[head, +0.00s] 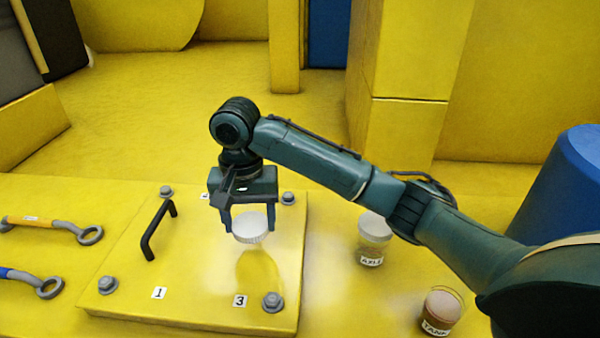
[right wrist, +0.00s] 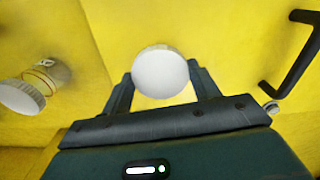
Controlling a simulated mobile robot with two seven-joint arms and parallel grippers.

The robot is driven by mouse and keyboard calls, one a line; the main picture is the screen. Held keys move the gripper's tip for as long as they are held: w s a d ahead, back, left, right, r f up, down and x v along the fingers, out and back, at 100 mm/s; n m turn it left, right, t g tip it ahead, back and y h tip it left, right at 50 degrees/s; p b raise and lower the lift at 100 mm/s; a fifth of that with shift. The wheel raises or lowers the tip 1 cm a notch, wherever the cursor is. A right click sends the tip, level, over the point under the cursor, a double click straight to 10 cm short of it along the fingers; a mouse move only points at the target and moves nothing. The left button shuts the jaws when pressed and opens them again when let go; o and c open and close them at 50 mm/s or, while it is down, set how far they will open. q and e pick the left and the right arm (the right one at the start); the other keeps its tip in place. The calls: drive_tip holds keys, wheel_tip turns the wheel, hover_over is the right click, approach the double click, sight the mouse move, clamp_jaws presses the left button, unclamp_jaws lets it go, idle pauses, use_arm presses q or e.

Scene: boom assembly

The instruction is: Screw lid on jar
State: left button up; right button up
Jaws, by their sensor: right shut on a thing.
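My right gripper (head: 248,222) is shut on a white round lid (head: 250,228) with a ridged rim. It holds the lid above the raised yellow plate, with the fingers pointing down. In the right wrist view the lid (right wrist: 160,72) sits between the two fingertips. A darker yellow patch shows on the plate below it. A clear jar labelled "TANK" (head: 441,311) with brownish contents stands at the lower right; no white lid shows on it. Another jar labelled "AXLE" (head: 371,245) stands right of the plate with a white lid on top. My left gripper is not in view.
The yellow plate (head: 190,290) has corner bolts, number labels and a black handle (head: 158,230) left of my gripper. Wrenches with orange (head: 45,224) and blue (head: 25,276) handles lie at the left. A blue drum (head: 565,195) stands at the right.

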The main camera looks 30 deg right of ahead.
drive_tip(key=s+a+f+n, duration=0.1)
drive_tip(key=s+a, duration=0.1)
drive_tip(key=s, duration=0.1)
drive_tip(key=s+a+f+n, duration=0.1)
drive_tip(key=s+a+n, duration=0.1)
drive_tip(key=s, duration=0.1)
drive_tip(key=s+a+n, duration=0.1)
drive_tip(key=s+a, duration=0.1)
drive_tip(key=s, duration=0.1)
drive_tip(key=shift+s+a+f+n, duration=0.1)
drive_tip(key=shift+a+f+n, duration=0.05)
drive_tip(key=shift+f+n, duration=0.25)
